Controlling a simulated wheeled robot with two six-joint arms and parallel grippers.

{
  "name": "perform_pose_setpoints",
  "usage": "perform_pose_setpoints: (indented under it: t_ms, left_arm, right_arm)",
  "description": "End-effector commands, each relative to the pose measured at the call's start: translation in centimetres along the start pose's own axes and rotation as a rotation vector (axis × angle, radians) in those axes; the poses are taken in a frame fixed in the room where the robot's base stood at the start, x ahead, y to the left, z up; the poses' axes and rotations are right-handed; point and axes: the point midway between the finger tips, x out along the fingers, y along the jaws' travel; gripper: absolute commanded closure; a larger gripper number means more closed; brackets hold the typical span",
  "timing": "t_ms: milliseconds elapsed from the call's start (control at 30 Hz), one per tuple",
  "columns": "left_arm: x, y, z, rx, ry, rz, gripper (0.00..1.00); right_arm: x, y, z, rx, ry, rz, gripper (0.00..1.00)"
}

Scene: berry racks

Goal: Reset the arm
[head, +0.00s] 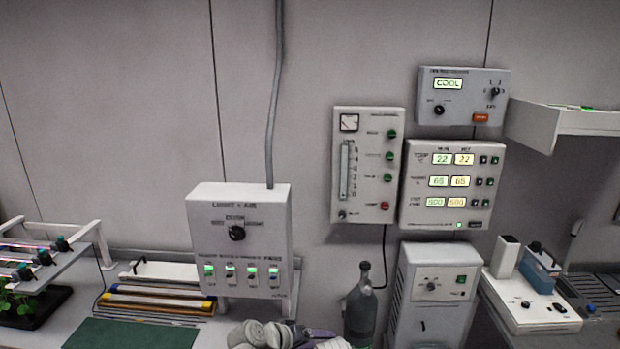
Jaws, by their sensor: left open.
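My left arm shows only as a few grey, rounded parts at the bottom edge of the head view, and my left gripper (290,336) is there, open, with nothing seen in it. Its fingertips are hard to make out and most of the arm is cut off by the frame. It is in front of the bench, below the light and air control box (238,240) and left of a dark grey bottle (361,312). My right gripper is out of view.
A green mat (132,334) lies on the bench at left, by stacked coloured rods (155,303). A plant rack (55,262) stands far left. Wall panels (368,165) hang above a grey cabinet (432,298). A white device (530,300) sits at right, under a shelf (565,122).

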Motion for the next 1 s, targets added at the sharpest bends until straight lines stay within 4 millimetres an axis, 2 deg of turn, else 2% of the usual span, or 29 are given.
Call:
perform_pose_setpoints:
  t_ms: [33, 100, 200, 300, 433, 600, 1000]
  left_arm:
    - [0.6, -0.8, 3.3, 0.077, -0.106, -0.074, 0.31]
    - [0.6, -2.5, 7.2, 0.176, -0.251, -0.197, 0.31]
    - [-0.6, -5.2, 11.2, 0.287, -0.424, -0.373, 0.31]
    - [-2.6, -7.5, 13.6, 0.364, -0.552, -0.534, 0.31]
    - [-4.8, -9.3, 14.9, 0.417, -0.651, -0.685, 0.31]
    - [-6.2, -10.1, 15.4, 0.439, -0.698, -0.77, 0.31]
    - [-6.3, -10.2, 15.3, 0.439, -0.699, -0.773, 0.31]
  right_arm:
    - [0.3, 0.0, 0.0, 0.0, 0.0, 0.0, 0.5]
    - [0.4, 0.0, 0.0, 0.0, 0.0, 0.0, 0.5]
    - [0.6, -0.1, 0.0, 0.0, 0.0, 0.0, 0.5]
    - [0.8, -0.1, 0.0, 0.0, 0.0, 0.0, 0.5]
    - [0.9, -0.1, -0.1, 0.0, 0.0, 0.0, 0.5]
    - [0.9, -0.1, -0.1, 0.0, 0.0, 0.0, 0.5]
    - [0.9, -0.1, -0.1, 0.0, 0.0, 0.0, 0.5]
